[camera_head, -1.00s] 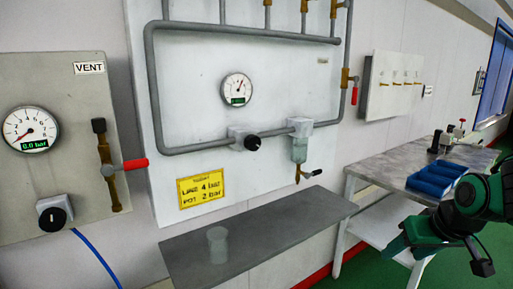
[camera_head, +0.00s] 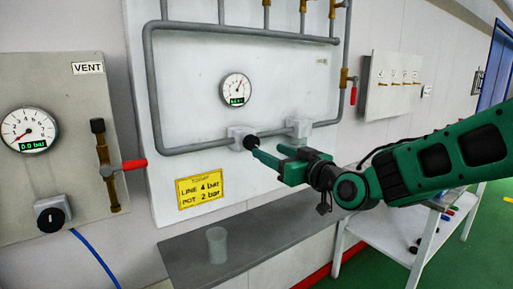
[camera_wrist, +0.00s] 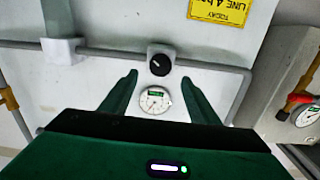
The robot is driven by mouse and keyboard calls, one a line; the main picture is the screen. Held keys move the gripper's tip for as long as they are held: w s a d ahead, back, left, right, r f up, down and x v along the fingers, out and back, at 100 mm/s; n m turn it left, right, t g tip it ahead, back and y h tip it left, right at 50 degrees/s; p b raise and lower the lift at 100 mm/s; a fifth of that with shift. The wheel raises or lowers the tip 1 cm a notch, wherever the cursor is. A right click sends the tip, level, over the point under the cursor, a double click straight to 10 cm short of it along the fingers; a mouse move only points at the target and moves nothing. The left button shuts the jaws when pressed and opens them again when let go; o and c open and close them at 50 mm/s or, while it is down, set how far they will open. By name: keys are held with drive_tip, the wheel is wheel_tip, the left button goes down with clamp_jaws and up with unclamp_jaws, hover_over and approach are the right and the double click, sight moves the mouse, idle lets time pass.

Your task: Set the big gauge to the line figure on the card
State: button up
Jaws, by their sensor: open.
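A yellow card (camera_head: 200,190) on the white panel reads "LINE 4 bar, POT 2 bar". The panel gauge (camera_head: 236,89) is a round white dial with a green display too small to read; it also shows in the wrist view (camera_wrist: 155,101). Below it a black knob (camera_head: 251,142) sits on a grey block on the pipe. My gripper (camera_head: 266,151) is open, its fingers pointing at the knob. In the wrist view the knob (camera_wrist: 160,64) lies just beyond and between the open fingertips (camera_wrist: 160,78). Contact cannot be told.
The left VENT board has a gauge (camera_head: 30,130) reading 0.0 bar, a black knob (camera_head: 52,214) and a red-handled valve (camera_head: 132,164). A translucent cup (camera_head: 217,245) stands on the grey shelf (camera_head: 190,262) below. My arm covers part of the right-hand bench.

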sight(255, 143)
drive_tip(key=x, duration=0.8)
drive_tip(key=shift+w+a, duration=0.15)
drive_tip(key=shift+w, duration=0.05)
drive_tip(key=c, duration=1)
